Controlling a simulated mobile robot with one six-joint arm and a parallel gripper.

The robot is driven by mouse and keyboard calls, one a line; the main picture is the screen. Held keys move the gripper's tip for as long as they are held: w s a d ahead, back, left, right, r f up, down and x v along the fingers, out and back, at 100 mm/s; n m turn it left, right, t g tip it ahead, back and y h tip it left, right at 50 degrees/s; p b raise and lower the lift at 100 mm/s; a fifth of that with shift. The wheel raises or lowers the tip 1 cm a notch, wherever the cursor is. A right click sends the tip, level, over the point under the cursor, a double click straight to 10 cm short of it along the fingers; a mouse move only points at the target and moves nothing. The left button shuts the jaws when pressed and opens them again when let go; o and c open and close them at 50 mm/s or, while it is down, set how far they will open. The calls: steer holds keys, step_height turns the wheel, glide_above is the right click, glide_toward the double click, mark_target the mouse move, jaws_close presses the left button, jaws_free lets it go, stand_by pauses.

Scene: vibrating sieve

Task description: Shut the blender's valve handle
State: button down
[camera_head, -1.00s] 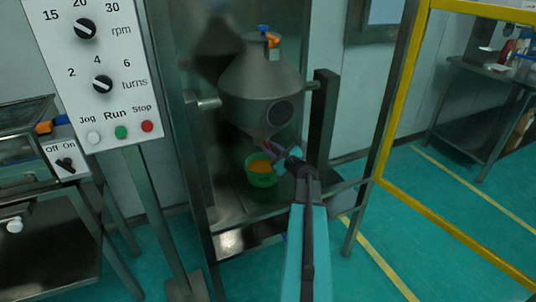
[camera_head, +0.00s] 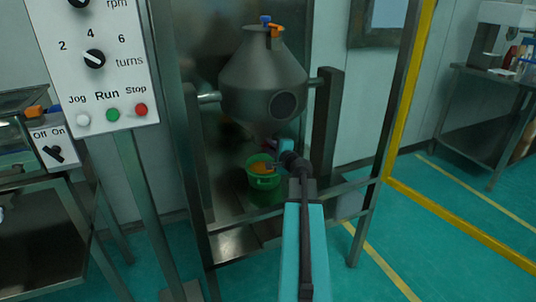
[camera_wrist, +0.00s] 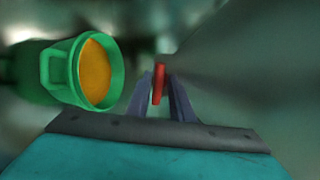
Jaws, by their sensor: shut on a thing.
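The blender (camera_head: 255,78) is a grey metal cone-shaped vessel hung between two posts in the head view. Its valve handle (camera_wrist: 159,82) is a small red bar in the wrist view, beside the blender's dark underside (camera_wrist: 255,60). My gripper (camera_wrist: 160,88) has its two fingers closed around the red handle, one on each side. In the head view my gripper (camera_head: 275,160) is below the vessel, partly hidden by my own wrist, and the handle cannot be made out there.
A green bucket (camera_head: 262,180) with orange contents stands below the blender, left of my gripper; it also shows in the wrist view (camera_wrist: 116,75). A control panel (camera_head: 100,60) stands at the left. A yellow frame (camera_head: 410,110) stands at the right, with open floor beyond.

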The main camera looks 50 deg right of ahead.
steer(key=shift+w+a+f+n+b, duration=0.15)
steer(key=shift+a+f+n+b, duration=0.2)
steer(key=shift+n+b, duration=0.6)
steer(key=c, duration=1.8)
jaws_free()
steer(key=shift+d, duration=0.1)
steer(key=shift+o, duration=0.2)
steer(key=shift+d+r, duration=0.1)
